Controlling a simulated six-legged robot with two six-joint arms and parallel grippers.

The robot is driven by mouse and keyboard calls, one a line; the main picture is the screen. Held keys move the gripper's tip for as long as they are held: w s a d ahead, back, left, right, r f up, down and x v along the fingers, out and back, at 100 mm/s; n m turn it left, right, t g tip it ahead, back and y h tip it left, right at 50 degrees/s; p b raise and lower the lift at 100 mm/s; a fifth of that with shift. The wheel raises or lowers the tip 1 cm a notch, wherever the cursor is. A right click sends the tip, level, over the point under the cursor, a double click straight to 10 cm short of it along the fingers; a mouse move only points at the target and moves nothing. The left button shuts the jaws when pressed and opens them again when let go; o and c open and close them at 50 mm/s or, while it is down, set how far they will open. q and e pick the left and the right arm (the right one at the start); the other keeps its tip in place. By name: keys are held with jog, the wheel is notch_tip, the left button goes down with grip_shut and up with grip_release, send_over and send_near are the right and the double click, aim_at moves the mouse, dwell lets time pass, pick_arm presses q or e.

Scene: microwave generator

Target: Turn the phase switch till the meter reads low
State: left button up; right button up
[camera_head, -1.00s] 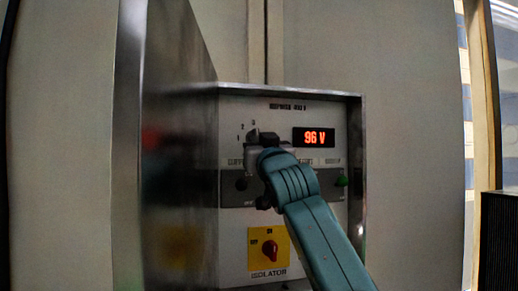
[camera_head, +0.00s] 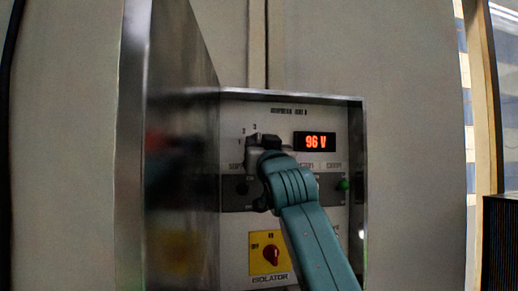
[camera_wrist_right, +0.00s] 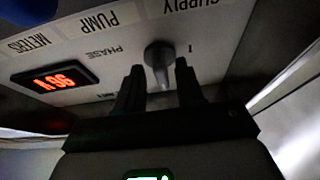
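The meter (camera_head: 315,142) on the grey panel glows red and reads 96 V. It also shows upside down in the right wrist view (camera_wrist_right: 55,78). In the head view my right gripper (camera_head: 264,150) covers most of the switch, below the marks 1, 2 and 3. My left gripper is out of view.
A yellow isolator plate with a red knob (camera_head: 271,253) sits low on the panel. A green lamp or button (camera_head: 343,184) is at the right. A metal side wall (camera_head: 182,150) stands close on the left of the panel.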

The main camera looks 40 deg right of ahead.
jog(key=b+v, duration=1.4)
jog(key=v, duration=0.2)
jog(key=shift+s+a, duration=0.2)
jog(key=shift+s, duration=0.05)
